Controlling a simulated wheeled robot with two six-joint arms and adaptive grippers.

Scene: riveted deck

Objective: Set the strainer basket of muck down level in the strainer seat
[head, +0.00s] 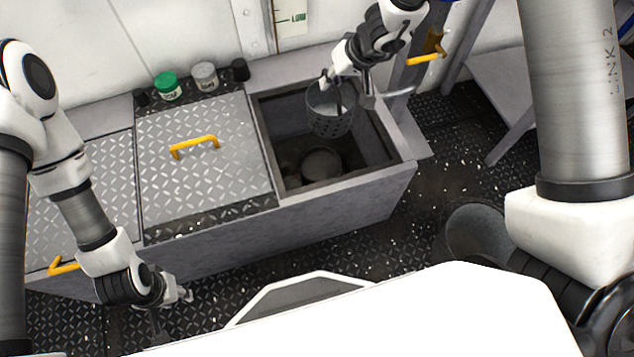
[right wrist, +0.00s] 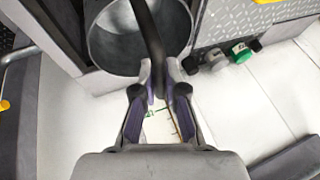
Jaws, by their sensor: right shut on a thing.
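The strainer basket (head: 330,112), a dark perforated cup, hangs in the open well near its back edge. Its round mouth shows in the right wrist view (right wrist: 112,45), with a dark bail handle across it; I cannot make out muck inside. My right gripper (head: 328,80) is shut on that handle, and its fingers also show in the right wrist view (right wrist: 160,92). The strainer seat (head: 322,163) looks like the round ring on the well floor, below and apart from the basket. My left gripper (head: 184,296) is low at the left, away from the basket; its jaws are unclear.
The well's grey rim (head: 345,183) surrounds the opening. A tread-plate lid (head: 205,160) with a yellow handle (head: 194,146) lies left of it. A green-capped jar (head: 167,86) and a grey-capped jar (head: 205,77) stand behind the lid. A grey post (head: 408,80) stands right.

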